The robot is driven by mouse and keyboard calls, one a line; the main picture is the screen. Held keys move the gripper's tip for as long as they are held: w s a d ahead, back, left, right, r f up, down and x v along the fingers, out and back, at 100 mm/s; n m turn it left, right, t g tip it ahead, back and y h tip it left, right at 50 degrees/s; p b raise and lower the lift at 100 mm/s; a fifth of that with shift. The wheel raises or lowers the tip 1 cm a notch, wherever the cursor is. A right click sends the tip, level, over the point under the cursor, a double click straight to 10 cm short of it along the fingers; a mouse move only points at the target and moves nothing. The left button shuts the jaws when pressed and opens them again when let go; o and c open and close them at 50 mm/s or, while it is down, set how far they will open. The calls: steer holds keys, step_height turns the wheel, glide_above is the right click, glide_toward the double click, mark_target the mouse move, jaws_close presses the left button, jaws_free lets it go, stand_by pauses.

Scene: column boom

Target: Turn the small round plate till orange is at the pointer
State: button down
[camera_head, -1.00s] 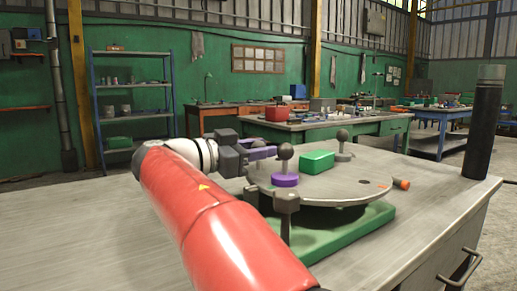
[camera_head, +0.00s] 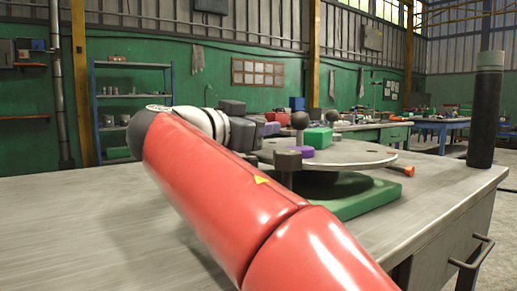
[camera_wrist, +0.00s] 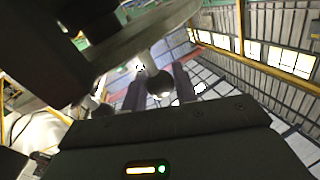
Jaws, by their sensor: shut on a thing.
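The small round plate (camera_head: 352,154) is a grey disc on a green base (camera_head: 362,201), seen at a low angle. It bears a green block (camera_head: 319,137), a purple piece (camera_head: 302,152) and a dark ball knob (camera_head: 300,120). A small orange-red mark (camera_head: 391,153) shows faintly near its right rim. My gripper (camera_head: 284,127) is at the plate's left side, shut on the ball knob; the knob also shows between the fingers in the wrist view (camera_wrist: 160,84). A grey block-topped post (camera_head: 288,160) stands at the front rim; I cannot tell whether it is the pointer.
An orange-ended piece (camera_head: 403,170) lies beside the base on the right. A tall dark cylinder (camera_head: 484,115) stands at the bench's right edge. The grey bench top (camera_head: 90,215) is clear on the left. Other benches stand behind.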

steer(key=shift+s+d+n+t+y+b, duration=0.15)
steer(key=shift+s+n+t+y+b, duration=0.25)
steer(key=shift+y, duration=0.1)
steer(key=c, duration=1.1)
jaws_free()
steer(key=shift+c, duration=0.2)
steer(key=v, duration=0.7)
steer(key=shift+s+a, duration=0.3)
